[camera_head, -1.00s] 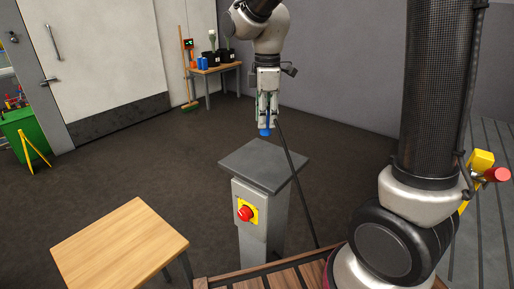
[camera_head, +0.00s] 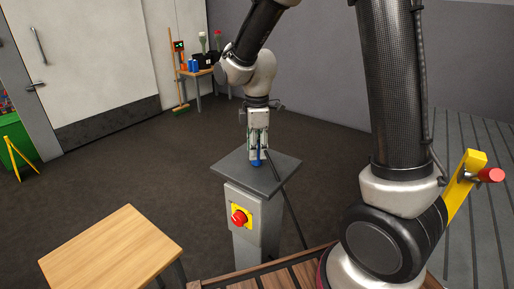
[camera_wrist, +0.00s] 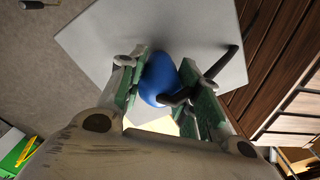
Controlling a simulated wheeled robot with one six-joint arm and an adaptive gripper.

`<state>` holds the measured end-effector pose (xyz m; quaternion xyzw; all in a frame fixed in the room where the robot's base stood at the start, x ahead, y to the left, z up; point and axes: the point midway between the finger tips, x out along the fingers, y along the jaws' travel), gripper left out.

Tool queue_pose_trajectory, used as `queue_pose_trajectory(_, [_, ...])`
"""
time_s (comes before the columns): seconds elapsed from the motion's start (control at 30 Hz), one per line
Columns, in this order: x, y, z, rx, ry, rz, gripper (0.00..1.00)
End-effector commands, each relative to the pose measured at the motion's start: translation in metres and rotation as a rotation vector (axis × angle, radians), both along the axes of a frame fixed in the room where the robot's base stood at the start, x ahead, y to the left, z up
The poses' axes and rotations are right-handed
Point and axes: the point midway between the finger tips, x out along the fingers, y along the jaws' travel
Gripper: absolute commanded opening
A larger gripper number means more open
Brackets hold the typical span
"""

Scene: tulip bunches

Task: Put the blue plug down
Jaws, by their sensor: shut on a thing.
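The blue plug (camera_head: 256,163) is between the fingers of my gripper (camera_head: 259,152), which is shut on it. My gripper points down over the grey top of a pedestal (camera_head: 228,166). The plug's lower end is at or just above that top; I cannot tell if it touches. In the wrist view, the rounded blue plug (camera_wrist: 160,78) shows between the green-padded fingers over the grey plate (camera_wrist: 110,38). A black cable (camera_head: 282,189) runs beside the plug and down past the pedestal's edge.
The pedestal's front has a red button (camera_head: 239,217) on a yellow plate. A light wooden table (camera_head: 112,252) stands at the front left. A small table with pots (camera_head: 204,61) and a broom stand by the back wall. The pedestal top around the plug is clear.

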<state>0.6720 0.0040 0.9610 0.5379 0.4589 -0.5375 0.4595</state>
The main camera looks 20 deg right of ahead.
Motion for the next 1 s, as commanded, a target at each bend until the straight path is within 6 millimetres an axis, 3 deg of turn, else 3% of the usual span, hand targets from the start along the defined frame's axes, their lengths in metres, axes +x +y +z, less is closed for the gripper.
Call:
queue_pose_trajectory(0.13, [0.000,0.000,-0.003,0.000,0.001,0.000,0.05])
queue_pose_trajectory(0.17, [0.000,0.000,-0.003,0.000,0.001,0.000,0.35])
queue_pose_trajectory(0.27, [0.000,0.000,-0.003,0.000,0.000,0.000,0.54])
queue_pose_trajectory(0.67, [0.000,0.000,0.003,0.001,-0.001,0.000,0.55])
queue_pose_trajectory(0.77, [0.001,0.000,0.016,0.001,-0.004,0.000,0.55])
queue_pose_trajectory(1.0, [0.001,0.000,0.070,0.002,-0.005,0.000,0.55])
